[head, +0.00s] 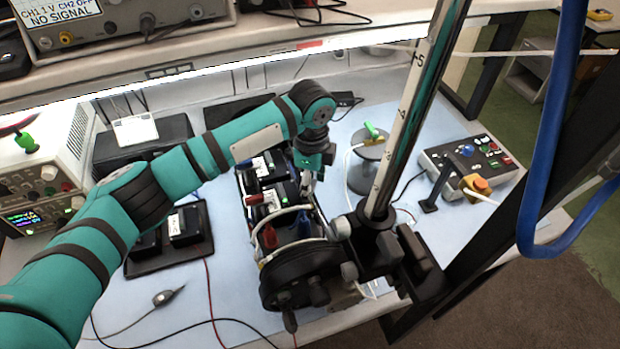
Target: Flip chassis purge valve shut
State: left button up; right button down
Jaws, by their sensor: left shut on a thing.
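The chassis (264,212) is a dark, open frame on the light blue mat. It carries labelled black blocks, a red part (269,236), a blue part (303,223) and a round black end at the front. My left arm comes in from the left and reaches over its far end. My left gripper (317,168) points down at the far right edge of the chassis and is shut on a small part there. The gripped part is mostly hidden, and I cannot make out the purge valve clearly. My right gripper is not in view.
A metal post (404,120) on a black clamp base stands close to the chassis's right. A grey round stand (367,170) with a green-topped part and a control box (468,165) are further right. A black tray (172,262) and loose cables lie left.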

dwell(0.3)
pick_arm(q)
jog(key=o, duration=1.2)
jog(key=shift+d, duration=0.1)
jog(key=shift+r, duration=0.1)
jog(key=shift+r, duration=3.9)
